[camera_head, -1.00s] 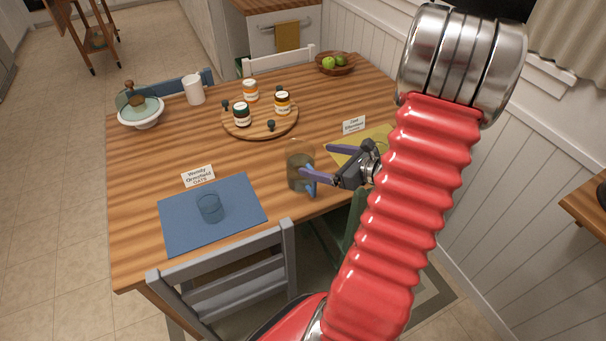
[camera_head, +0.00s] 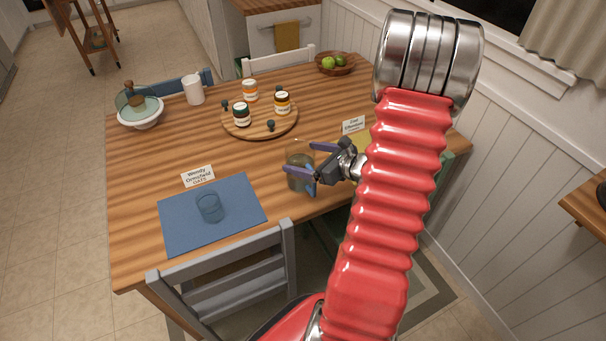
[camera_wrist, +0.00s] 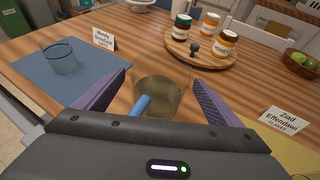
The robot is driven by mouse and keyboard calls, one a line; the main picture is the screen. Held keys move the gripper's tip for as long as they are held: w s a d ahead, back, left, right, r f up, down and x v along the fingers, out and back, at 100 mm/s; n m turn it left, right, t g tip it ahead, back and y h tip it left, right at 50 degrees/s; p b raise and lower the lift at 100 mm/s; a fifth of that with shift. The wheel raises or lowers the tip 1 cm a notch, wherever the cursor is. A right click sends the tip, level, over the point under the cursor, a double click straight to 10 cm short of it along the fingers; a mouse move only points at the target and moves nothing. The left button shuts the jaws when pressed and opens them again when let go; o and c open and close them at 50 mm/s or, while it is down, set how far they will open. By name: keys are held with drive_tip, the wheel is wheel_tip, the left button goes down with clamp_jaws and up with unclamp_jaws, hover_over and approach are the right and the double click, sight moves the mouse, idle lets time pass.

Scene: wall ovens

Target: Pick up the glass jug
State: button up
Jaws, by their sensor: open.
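The glass jug (camera_head: 298,178) stands upright on the wooden table near its front edge, see-through with a brownish tint. In the wrist view the jug (camera_wrist: 163,94) lies between my two purple fingers, with a blue handle-like piece (camera_wrist: 141,106) on its near side. My gripper (camera_head: 304,158) is open, with its fingers at either side of the jug. I cannot tell whether either finger touches it.
A drinking glass (camera_head: 209,208) stands on a blue placemat (camera_head: 240,194) at the left. A round wooden board (camera_head: 262,131) with several jars is behind the jug. A name card (camera_head: 353,125) stands by the yellow placemat at right. A grey chair (camera_head: 240,279) is at the front.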

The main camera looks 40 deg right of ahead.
drive_tip(key=shift+w+f, duration=0.15)
drive_tip(key=shift+w, duration=0.25)
drive_tip(key=c, duration=2.2)
drive_tip(key=shift+o, duration=0.2)
drive_tip(key=shift+r, duration=0.25)
wheel_tip(320, 180, up, 10)
drive_tip(key=shift+f, duration=0.25)
idle(1.0)
